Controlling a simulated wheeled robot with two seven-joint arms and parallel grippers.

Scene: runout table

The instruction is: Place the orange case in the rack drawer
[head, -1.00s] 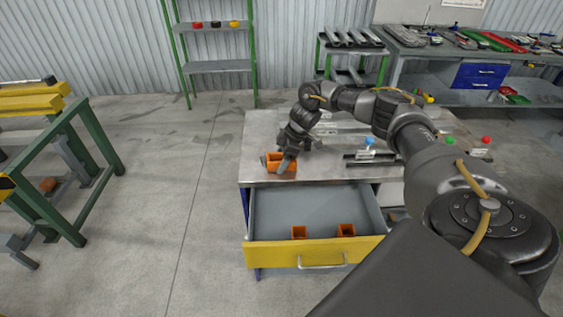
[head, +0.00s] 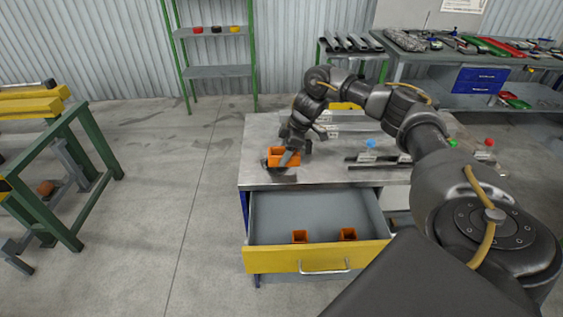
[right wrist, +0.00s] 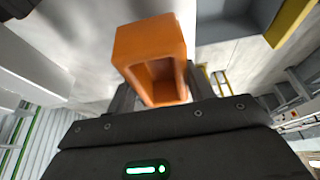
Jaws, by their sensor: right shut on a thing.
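The orange case (head: 283,157) is an open box held just above the left front part of the metal tabletop. My right gripper (head: 289,160) is shut on it. In the right wrist view the orange case (right wrist: 150,55) fills the space past the fingers, its open side turned toward the camera. The rack drawer (head: 315,257) has a yellow front and a grey inside, and is pulled open below the tabletop. My left gripper is not in view.
The metal tabletop (head: 262,130) carries dark rails and small items with blue, green and red tops (head: 371,144) to the right. A green and yellow stand (head: 70,150) is at the left. The drawer's rear is empty.

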